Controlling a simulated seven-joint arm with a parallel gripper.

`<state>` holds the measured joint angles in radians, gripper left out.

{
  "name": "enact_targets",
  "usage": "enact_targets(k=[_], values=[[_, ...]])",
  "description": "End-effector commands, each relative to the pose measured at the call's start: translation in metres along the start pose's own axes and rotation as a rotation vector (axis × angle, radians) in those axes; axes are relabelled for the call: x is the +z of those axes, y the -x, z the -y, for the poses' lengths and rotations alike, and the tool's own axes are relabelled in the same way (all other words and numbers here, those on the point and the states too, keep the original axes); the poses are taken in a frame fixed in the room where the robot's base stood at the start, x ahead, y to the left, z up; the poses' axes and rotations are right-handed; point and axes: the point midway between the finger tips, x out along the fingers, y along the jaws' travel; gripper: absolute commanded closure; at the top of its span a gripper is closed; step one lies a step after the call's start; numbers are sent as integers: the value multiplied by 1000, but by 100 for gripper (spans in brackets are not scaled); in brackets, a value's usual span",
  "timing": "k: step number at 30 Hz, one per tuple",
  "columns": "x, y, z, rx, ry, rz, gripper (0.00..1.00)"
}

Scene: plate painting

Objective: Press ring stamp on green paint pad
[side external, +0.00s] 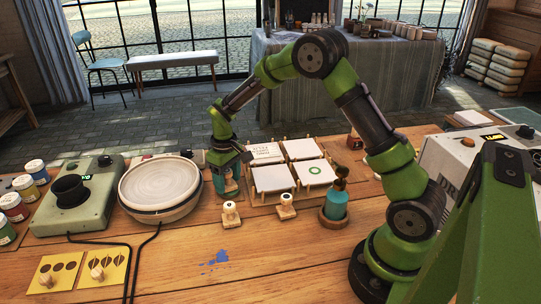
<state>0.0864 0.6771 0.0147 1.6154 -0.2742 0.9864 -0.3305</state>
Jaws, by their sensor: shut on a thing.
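My gripper (229,168) points down just right of the white turntable, at the left end of the row of white squares. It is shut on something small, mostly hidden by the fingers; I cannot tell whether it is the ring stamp. A teal object (226,185) shows directly below the fingers; I cannot tell whether it is held or standing there. A white square (315,178) carries a green ring mark. Two small pale stamp-like pieces with knobs, one on the left (231,216) and one on the right (286,209), stand in front. I cannot make out a green paint pad.
The white turntable (160,186) is close left of my gripper. A teal pot with a brown top (335,207) stands at right. A green device with a dark bowl (82,200), paint jars (23,188) and yellow cards (52,273) are at left. The front middle is mostly clear, with a blue splash (218,258).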

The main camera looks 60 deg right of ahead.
Motion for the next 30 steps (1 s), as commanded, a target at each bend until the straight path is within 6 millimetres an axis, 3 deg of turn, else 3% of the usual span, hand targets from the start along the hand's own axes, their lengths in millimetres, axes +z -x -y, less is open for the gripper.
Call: enact_targets(k=[8,30], values=[[0,3,0,1,3,1,57],[0,63,0,1,1,-1,57]])
